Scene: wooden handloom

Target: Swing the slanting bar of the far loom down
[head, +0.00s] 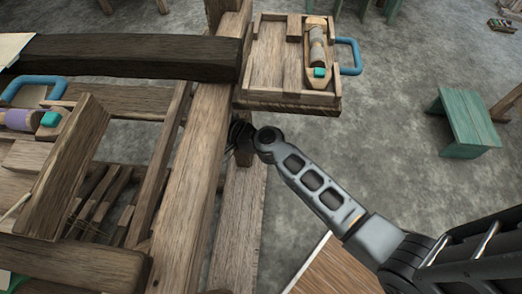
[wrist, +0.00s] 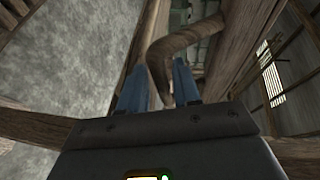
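My gripper (head: 238,142) is beside the long wooden beam (head: 195,165) of the loom in the head view, its tip partly hidden by the wood. In the wrist view the two blue fingers of my gripper (wrist: 160,85) stand apart. A brown, bent wooden bar (wrist: 163,62) reaches down between them. It lies close to the right finger; I cannot tell whether it touches. I cannot tell for certain which piece is the slanting bar. A thick slanted wooden piece (head: 66,168) shows at the left of the head view.
A wooden tray (head: 265,98) on the loom holds a shuttle with a teal end, next to a blue handle (head: 349,56). A dark crossbeam (head: 130,58) spans the upper left. A green stool (head: 465,122) stands at right on open grey floor.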

